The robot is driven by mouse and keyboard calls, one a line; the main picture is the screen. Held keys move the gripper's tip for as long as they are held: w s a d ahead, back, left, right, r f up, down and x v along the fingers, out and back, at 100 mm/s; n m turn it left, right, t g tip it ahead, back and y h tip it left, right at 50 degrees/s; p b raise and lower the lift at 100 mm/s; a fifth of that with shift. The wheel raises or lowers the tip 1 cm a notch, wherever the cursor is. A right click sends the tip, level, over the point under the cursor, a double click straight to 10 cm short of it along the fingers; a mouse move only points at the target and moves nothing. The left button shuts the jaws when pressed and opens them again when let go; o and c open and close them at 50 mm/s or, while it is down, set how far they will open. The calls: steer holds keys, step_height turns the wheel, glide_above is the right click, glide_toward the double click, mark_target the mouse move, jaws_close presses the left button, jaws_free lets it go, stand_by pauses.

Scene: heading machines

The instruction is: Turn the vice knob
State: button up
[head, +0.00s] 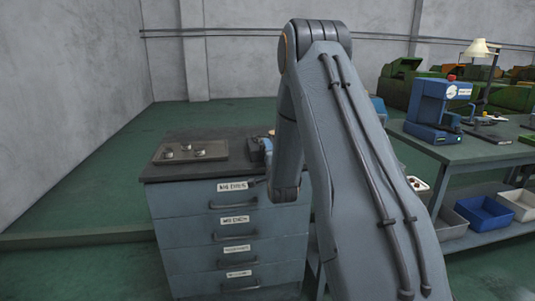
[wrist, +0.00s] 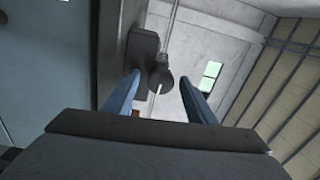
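In the wrist view my gripper (wrist: 159,78) has its two blue fingers apart, one on each side of a dark round knob (wrist: 162,80). The knob has a pale line on its face, and a dark block (wrist: 142,55) is beside it on the left. The knob appears to lie between the fingertips, with gaps showing on both sides; I cannot tell how deep it is between them. In the head view a dark vice-like body (head: 256,150) sits at the right of the drawer cabinet's top, partly hidden by my arm. My gripper is mostly hidden there.
The drawer cabinet (head: 236,240) carries a flat tray (head: 190,152) with small metal parts at its left. A green workbench (head: 455,150) with a blue machine (head: 432,108) and a lamp (head: 480,48) stands at right. Green floor is open at left.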

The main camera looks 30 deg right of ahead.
steer(key=b+v, duration=0.1)
steer(key=v, duration=0.6)
steer(key=shift+s, duration=0.4)
steer(key=shift+a, duration=0.15)
